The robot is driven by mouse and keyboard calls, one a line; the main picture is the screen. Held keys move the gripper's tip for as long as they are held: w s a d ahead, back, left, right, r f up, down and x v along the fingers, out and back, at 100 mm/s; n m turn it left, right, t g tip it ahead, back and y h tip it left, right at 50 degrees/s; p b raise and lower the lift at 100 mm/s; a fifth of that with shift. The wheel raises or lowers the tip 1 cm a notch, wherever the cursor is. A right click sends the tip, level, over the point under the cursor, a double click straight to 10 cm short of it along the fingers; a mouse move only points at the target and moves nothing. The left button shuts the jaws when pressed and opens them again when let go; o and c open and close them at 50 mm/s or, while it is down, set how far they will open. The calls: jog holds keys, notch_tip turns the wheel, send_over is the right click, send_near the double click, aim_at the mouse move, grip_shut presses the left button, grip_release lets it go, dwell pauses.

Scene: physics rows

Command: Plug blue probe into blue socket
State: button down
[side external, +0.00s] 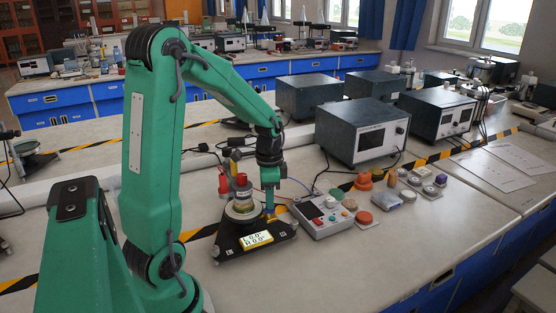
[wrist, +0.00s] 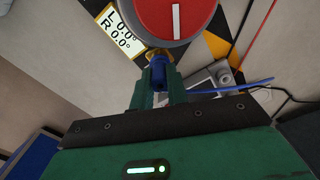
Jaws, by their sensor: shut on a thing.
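My gripper (wrist: 158,84) is shut on the blue probe (wrist: 159,71), which sits between its green fingers in the wrist view. A brass-coloured tip shows just beyond the probe, close to the edge of a red disc (wrist: 180,18) with a white line. A blue cable (wrist: 232,87) runs off to the right. In the side view my gripper (side external: 270,210) is low beside a black device (side external: 228,247) with red and dark knobs on top and a yellow angle display (side external: 257,240). I cannot make out a blue socket in either view; whether the probe touches one cannot be told.
A grey control box (side external: 325,214) with a dark screen and coloured buttons stands right of the device. Several coloured parts (side external: 430,190) lie farther right. Dark instrument boxes (side external: 362,135) stand behind. Striped tape crosses the bench; the front bench top (side external: 370,265) is clear.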

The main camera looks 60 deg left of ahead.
jog(key=shift+f, duration=0.2)
jog(key=c, duration=1.1)
grip_release()
jog(key=shift+o, duration=0.2)
jog(key=shift+r, duration=0.15)
jog(key=shift+r, duration=3.6)
jog(key=shift+d, duration=0.1)
jog(key=s+d+r+n+t, duration=0.2)
jog(key=s+d+r, duration=0.1)
jog(key=d, duration=0.5)
jog(key=s+d+r+n+t, duration=0.2)
jog(key=s+d, duration=0.3)
jog(key=d, duration=0.4)
jog(key=shift+s+r+n+t, duration=0.2)
jog(key=shift+r+n+t, duration=0.1)
jog(key=shift+r+t, duration=0.45)
